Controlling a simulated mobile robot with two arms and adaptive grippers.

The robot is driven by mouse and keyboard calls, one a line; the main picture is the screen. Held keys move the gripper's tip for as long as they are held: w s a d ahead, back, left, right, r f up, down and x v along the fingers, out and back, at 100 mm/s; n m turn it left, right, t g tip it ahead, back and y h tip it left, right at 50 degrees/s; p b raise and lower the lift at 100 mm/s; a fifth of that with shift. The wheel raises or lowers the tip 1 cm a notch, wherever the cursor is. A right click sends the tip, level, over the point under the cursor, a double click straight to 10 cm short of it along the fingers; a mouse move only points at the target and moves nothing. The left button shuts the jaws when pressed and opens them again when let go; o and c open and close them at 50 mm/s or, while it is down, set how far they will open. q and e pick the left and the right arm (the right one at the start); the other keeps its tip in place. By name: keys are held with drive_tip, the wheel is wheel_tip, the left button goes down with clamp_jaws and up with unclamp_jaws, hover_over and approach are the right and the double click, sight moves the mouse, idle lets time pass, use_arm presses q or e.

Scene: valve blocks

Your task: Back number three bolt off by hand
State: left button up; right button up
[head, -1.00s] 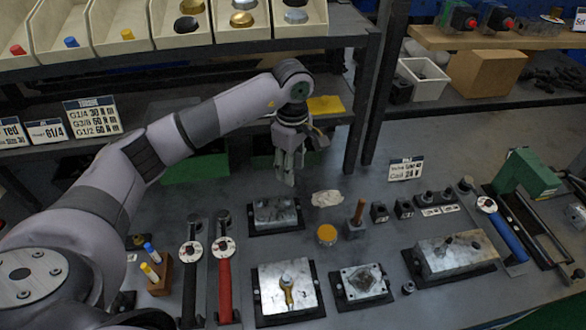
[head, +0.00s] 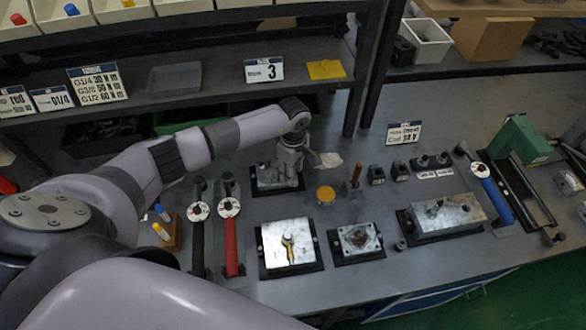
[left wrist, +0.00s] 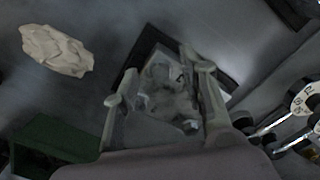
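My left gripper (head: 291,155) points down over the back-left metal block (head: 266,183), close above its right part. In the left wrist view the two fingers of the left gripper (left wrist: 162,65) stand apart, with the same block (left wrist: 160,88) visible between them. I cannot make out a bolt or its number on that block. The right gripper is not in view.
A black torque wrench (head: 197,240) and a red one (head: 231,250) lie left of the blocks; a blue one (head: 496,200) lies at right. A yellow round tin (head: 326,194) and a crumpled cloth (head: 328,160) are near the gripper.

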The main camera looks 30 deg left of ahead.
use_arm(q)
drive_tip(key=shift+f, duration=0.3)
drive_tip(key=shift+c, duration=0.4)
clamp_jaws()
drive_tip(key=n, duration=0.5)
drive_tip(key=shift+w+r+n, duration=0.1)
drive_tip(key=shift+w+n, duration=0.05)
drive_tip(key=shift+n, duration=0.15)
drive_tip(key=n, duration=0.4)
drive_tip(key=shift+w+a, duration=0.1)
drive_tip(key=n, duration=0.5)
drive_tip(key=shift+a+n, duration=0.1)
drive_tip(key=shift+n, duration=0.3)
drive_tip(key=n, duration=0.6)
drive_tip(key=shift+a, duration=0.1)
